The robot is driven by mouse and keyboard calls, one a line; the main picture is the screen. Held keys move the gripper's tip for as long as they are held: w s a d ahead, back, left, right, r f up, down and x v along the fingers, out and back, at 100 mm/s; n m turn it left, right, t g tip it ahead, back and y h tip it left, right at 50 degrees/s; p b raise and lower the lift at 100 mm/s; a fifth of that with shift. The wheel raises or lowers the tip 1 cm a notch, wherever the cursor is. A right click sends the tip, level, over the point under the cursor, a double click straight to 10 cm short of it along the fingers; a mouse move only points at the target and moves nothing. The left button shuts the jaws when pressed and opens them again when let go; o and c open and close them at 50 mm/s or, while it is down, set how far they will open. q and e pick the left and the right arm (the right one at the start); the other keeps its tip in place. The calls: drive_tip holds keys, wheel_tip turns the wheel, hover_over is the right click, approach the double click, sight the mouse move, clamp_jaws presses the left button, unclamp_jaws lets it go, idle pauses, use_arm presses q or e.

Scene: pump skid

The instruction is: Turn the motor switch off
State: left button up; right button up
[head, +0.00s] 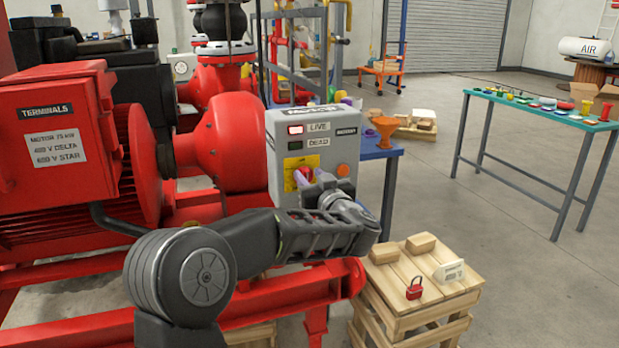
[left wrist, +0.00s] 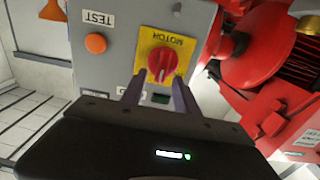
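The motor switch is a red knob (left wrist: 162,62) on a yellow plate (left wrist: 181,45) marked MOTOR, upside down in the left wrist view. In the head view the knob (head: 304,174) is partly hidden by my gripper. It sits on the front of a grey control box (head: 345,147). My right gripper is not in view.
An orange button (left wrist: 96,43) marked TEST is beside the switch. The red motor (head: 60,190) and pipework crowd the left.

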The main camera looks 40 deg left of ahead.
use_arm(q)
drive_tip(key=shift+w+a, duration=0.15)
drive_tip(key=shift+a, duration=0.15)
clamp_jaws()
idle(0.5)
